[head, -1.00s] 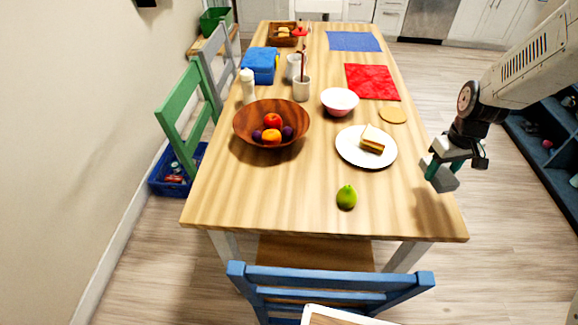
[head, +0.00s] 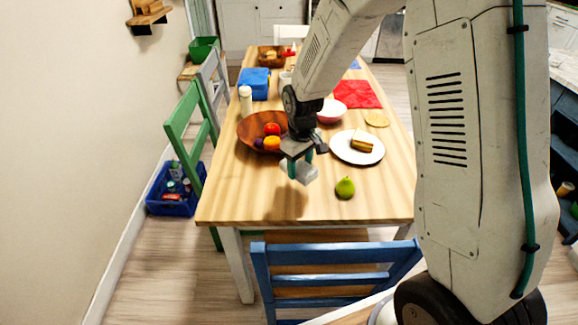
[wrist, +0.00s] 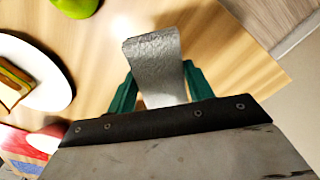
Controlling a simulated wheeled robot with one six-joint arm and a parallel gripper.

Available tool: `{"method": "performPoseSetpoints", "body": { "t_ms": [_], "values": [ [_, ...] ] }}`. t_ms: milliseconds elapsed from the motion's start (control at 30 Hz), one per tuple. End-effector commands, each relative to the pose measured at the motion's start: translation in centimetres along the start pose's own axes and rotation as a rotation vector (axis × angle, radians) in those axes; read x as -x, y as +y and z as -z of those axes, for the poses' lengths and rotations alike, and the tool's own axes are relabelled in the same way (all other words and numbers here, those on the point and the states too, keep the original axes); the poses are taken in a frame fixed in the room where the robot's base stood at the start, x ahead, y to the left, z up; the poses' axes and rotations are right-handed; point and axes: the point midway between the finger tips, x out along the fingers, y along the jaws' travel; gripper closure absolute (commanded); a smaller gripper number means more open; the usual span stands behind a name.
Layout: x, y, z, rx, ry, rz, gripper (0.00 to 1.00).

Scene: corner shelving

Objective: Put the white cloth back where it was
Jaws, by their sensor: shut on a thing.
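The white cloth (wrist: 155,65) is a small pale grey-white folded piece held between the green fingers of my gripper (wrist: 150,92) in the wrist view. In the head view my gripper (head: 301,163) points down over the near part of the wooden table (head: 240,200), with the cloth (head: 302,173) hanging at its tips. The cloth appears to be above the tabletop, with a shadow to its lower left.
A blue chair (head: 330,275) is at the near edge. A blue crate (head: 178,195) is on the floor at left. The table's near left corner is clear.

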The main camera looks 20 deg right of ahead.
Motion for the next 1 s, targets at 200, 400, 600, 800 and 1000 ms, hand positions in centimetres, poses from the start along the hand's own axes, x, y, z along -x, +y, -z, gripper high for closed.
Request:
{"method": "performPoseSetpoints", "body": {
  "t_ms": [200, 400, 600, 800, 1000],
  "values": [
    [-2.3, -0.1, -0.1, 0.000, -0.003, 0.001, 0.74],
    [-4.5, -0.1, -0.1, 0.000, -0.003, 0.001, 0.74],
    [-5.8, -0.1, 0.0, 0.001, -0.002, 0.001, 0.74],
    [-6.2, -0.1, 0.0, 0.001, -0.001, 0.000, 0.74],
    [-6.2, -0.1, 0.0, 0.001, 0.000, 0.000, 0.74]
  ]
}}
